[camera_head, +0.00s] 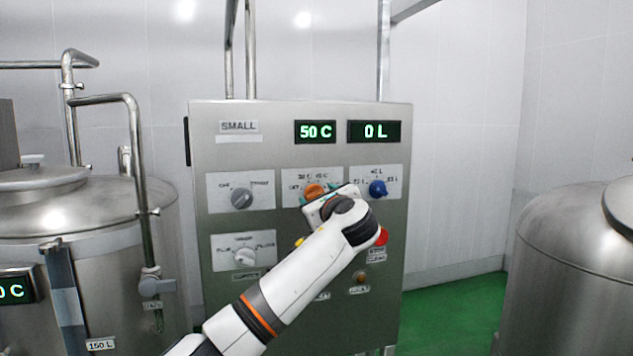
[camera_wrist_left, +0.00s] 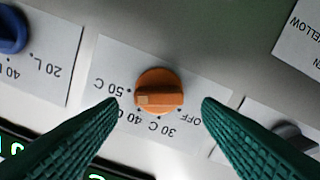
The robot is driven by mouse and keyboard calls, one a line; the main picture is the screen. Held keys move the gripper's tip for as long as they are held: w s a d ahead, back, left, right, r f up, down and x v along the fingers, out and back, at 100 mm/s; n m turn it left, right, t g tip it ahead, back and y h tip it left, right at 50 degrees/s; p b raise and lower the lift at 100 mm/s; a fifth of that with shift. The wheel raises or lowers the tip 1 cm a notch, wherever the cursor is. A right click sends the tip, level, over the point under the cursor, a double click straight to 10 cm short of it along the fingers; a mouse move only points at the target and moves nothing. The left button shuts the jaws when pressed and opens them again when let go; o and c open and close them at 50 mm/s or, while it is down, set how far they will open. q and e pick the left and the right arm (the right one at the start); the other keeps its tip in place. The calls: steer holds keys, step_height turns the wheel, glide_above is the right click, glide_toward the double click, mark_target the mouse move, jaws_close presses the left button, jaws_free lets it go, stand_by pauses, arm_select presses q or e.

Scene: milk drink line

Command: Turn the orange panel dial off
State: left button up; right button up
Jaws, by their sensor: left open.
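The orange dial (camera_head: 315,190) sits on a white label plate in the upper middle of the steel control panel. In the left wrist view the orange dial (camera_wrist_left: 158,91) is near the centre. Its lighter pointer mark is on the left, toward the 50 C end of the scale; OFF is printed to its lower right. My left gripper (camera_wrist_left: 160,101) is open, with a green ribbed finger on each side of the dial and a visible gap to both. In the head view my left gripper (camera_head: 318,196) is at the dial, partly hiding its plate. My right gripper is not in view.
The panel displays (camera_head: 315,131) read 50 C and 0 L. A blue dial (camera_head: 378,188) is right of the orange one, a grey dial (camera_head: 242,199) left. A red button (camera_head: 381,237) is beside my wrist. Steel tanks (camera_head: 580,262) flank the panel.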

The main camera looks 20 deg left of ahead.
mark_target(315, 195)
arm_select(q)
steer(key=shift+p+x, duration=0.4)
steer(key=shift+x, duration=0.9)
steer(key=shift+s+d, duration=0.1)
steer(key=shift+s, duration=0.05)
steer(key=c, duration=0.9)
